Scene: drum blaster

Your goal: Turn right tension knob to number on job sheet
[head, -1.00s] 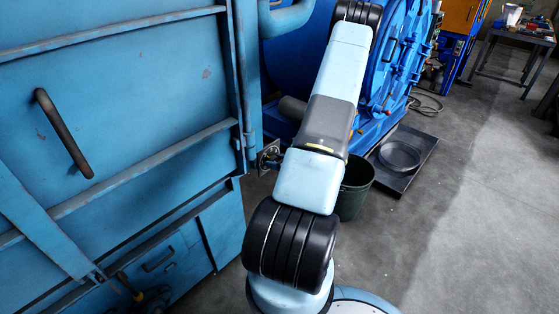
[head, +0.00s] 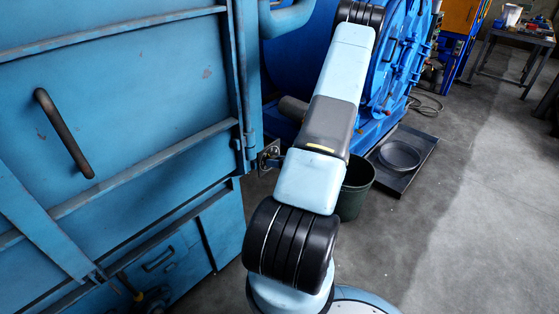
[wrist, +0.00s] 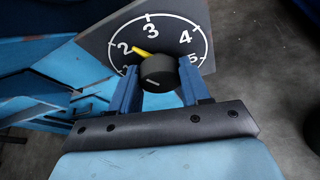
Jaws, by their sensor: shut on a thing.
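In the wrist view a black round knob (wrist: 159,73) with a yellow pointer (wrist: 142,52) stands on a dark dial plate (wrist: 105,38). White numbers run from 1 to 5 around an arc. The pointer tip lies just beside the 2, on the side toward the 3. My gripper (wrist: 159,84) has its two blue fingers closed around the knob, one on each side. No job sheet can be read in either view.
A large blue cabinet (head: 130,90) with a dark handle (head: 64,133) fills the left. A dark bin (head: 354,188) and a low tray with a round pan (head: 399,156) stand beyond my arm. A workbench (head: 520,37) is at the far right. The floor on the right is clear.

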